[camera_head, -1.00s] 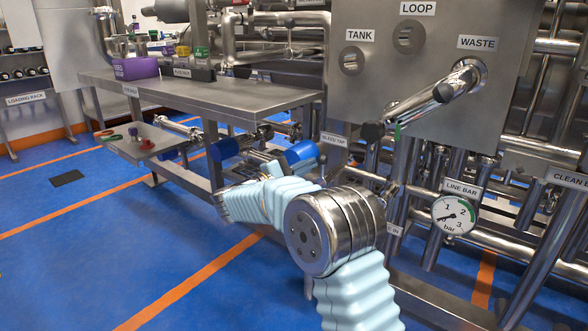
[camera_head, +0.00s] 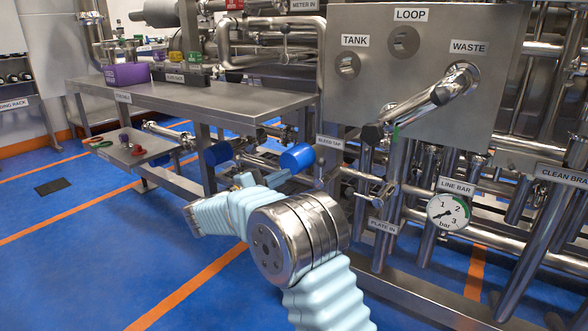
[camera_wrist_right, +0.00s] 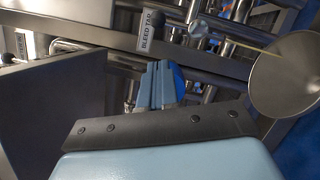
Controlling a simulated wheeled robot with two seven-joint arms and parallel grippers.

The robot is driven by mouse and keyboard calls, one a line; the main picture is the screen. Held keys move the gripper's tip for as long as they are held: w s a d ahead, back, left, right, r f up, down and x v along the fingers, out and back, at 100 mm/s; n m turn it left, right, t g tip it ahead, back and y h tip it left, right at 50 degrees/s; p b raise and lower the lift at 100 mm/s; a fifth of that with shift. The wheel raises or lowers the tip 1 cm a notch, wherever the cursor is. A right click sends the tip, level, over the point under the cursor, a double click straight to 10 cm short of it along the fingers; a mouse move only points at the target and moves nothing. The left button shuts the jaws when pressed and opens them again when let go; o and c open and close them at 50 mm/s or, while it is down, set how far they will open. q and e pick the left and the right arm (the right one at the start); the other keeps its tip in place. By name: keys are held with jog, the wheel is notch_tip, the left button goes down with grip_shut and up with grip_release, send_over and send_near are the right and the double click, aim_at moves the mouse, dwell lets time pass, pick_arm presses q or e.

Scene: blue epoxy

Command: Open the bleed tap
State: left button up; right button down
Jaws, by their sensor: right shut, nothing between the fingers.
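The "BLEED TAP" label (camera_head: 329,142) hangs under the grey panel, right of a blue cylinder (camera_head: 297,158). The label also shows in the right wrist view (camera_wrist_right: 150,31), with a small dark ball (camera_wrist_right: 157,18) at its upper edge; I cannot tell whether that ball is the tap's handle. In the head view, my right gripper (camera_head: 266,180) is partly hidden behind my wrist, left of and below the label. The right wrist view shows its blue-grey fingers (camera_wrist_right: 158,84) shut and empty, below the label and apart from it. My left gripper is not in view.
A grey panel (camera_head: 480,105) carries a large steel handle (camera_head: 430,102). Pipes and a pressure gauge (camera_head: 449,211) stand below it. A steel bench (camera_head: 190,99) and a small tray shelf (camera_head: 125,155) are at left. The blue floor (camera_head: 90,240) at left is open.

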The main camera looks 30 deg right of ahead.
jog(key=a, duration=0.7)
notch_tip(320, 180, down, 22)
jog(key=s+d+r+n+y, duration=0.1)
jog(key=s+d+n+y, duration=0.2)
jog(key=y, duration=0.4)
jog(key=s+a+f+g+y, duration=0.2)
jog(key=s+a+f+y, duration=0.25)
jog(key=f, duration=0.45)
jog(key=s+a+f+g+y, duration=0.25)
jog(key=s+f, duration=0.35)
jog(key=f, duration=0.4)
jog(key=s+a+f+m+t+y, duration=0.1)
jog(key=s+a+f+m+y, duration=0.35)
jog(key=s+a+m, duration=0.2)
jog(key=s+a+f+m+t+y, duration=0.2)
jog(key=s+a+f+m+y, duration=0.3)
jog(key=s, duration=0.3)
notch_tip(320, 180, up, 14)
jog(key=a+p, duration=0.2)
jog(key=p, duration=1.2)
jog(key=shift+w+r+n, duration=0.15)
jog(key=shift+r+n, duration=0.05)
jog(key=shift+n, duration=0.25)
